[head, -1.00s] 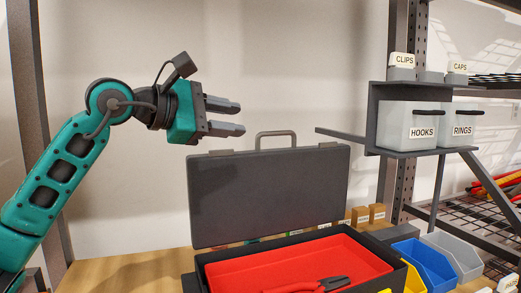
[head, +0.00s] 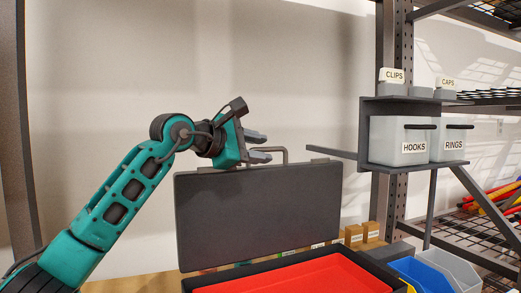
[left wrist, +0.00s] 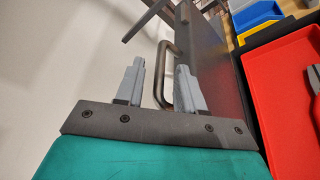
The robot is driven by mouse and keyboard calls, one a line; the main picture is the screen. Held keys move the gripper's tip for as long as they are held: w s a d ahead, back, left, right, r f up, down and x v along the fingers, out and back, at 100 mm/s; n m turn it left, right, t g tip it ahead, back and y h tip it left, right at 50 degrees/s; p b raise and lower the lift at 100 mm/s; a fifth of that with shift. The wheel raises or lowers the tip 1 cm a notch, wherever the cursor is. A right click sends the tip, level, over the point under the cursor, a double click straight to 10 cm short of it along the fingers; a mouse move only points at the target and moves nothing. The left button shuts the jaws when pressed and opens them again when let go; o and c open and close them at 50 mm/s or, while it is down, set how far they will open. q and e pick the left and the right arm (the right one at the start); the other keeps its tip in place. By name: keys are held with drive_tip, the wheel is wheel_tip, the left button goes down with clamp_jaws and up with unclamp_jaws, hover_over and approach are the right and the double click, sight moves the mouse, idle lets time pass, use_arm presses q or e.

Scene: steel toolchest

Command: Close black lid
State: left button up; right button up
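The black lid (head: 260,215) of the toolbox stands open and upright in the head view, with its grey handle (head: 270,150) on the top edge. The red tray (head: 300,278) shows in the box below it. My left gripper (head: 262,146) is at the lid's top edge, near the handle, with its fingers apart and nothing between them. In the left wrist view the two fingers (left wrist: 158,88) are open, and the handle (left wrist: 163,75) and lid (left wrist: 208,65) are just beyond and beside them. I cannot tell whether they touch. My right gripper is not in view.
A steel rack on the right holds bins marked HOOKS (head: 400,140) and RINGS (head: 450,140). A bar (head: 330,154) sticks out left from it near the lid's top right. Blue (head: 425,272) and grey (head: 448,265) bins stand right of the box. The wall behind is clear.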

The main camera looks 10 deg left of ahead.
use_arm(q)
drive_tip(key=shift+w+d+f, duration=0.15)
drive_tip(key=shift+w+d, duration=0.1)
drive_tip(key=shift+w, duration=0.15)
clamp_jaws()
idle(0.4)
